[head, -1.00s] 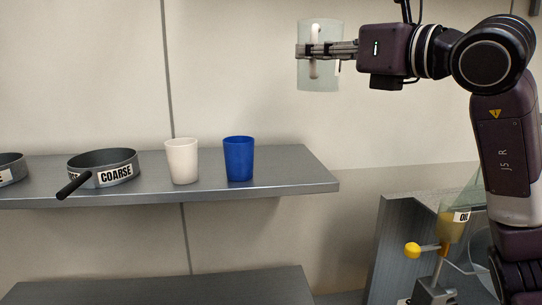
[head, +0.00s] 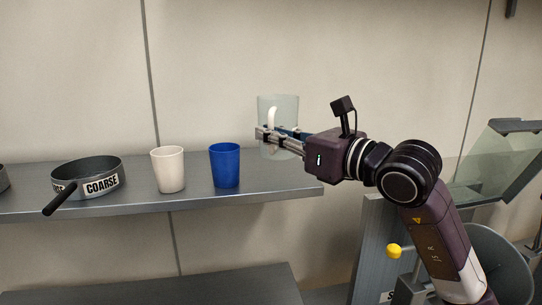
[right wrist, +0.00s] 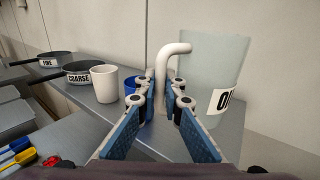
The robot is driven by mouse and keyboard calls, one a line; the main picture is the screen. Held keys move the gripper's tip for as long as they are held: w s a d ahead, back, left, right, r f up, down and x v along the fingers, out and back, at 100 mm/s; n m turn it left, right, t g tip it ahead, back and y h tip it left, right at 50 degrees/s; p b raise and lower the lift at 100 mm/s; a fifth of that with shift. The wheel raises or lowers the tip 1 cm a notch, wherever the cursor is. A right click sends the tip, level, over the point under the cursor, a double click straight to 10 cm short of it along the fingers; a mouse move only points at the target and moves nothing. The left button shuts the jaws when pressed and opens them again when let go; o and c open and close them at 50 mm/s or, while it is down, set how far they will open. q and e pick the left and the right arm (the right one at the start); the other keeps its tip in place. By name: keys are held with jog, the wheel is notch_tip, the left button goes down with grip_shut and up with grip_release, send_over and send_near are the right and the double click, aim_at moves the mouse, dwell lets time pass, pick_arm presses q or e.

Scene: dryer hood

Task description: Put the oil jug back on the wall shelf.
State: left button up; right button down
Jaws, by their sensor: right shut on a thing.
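The oil jug (head: 284,106) is a clear, pale greenish vessel with a white handle. In the right wrist view the jug (right wrist: 212,70) bears a label of which "OI" shows. My right gripper (head: 272,138) is shut on the jug's handle and holds the jug upright at the right end of the wall shelf (head: 125,205). In the right wrist view the fingers (right wrist: 164,105) are on either side of the handle. Whether the jug's base touches the shelf I cannot tell. My left gripper is not in view.
A blue cup (head: 225,165) stands on the shelf just left of the jug. A white cup (head: 168,169) and a sieve pan labelled COARSE (head: 88,178) stand further left. A machine with a yellow knob (head: 394,251) stands lower right.

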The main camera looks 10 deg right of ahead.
notch_tip(320, 180, down, 5)
jog(key=shift+f+p, duration=0.15)
jog(key=shift+p, duration=0.2)
jog(key=shift+f, duration=0.2)
jog(key=c, duration=2.1)
grip_release()
jog(key=shift+r, duration=0.1)
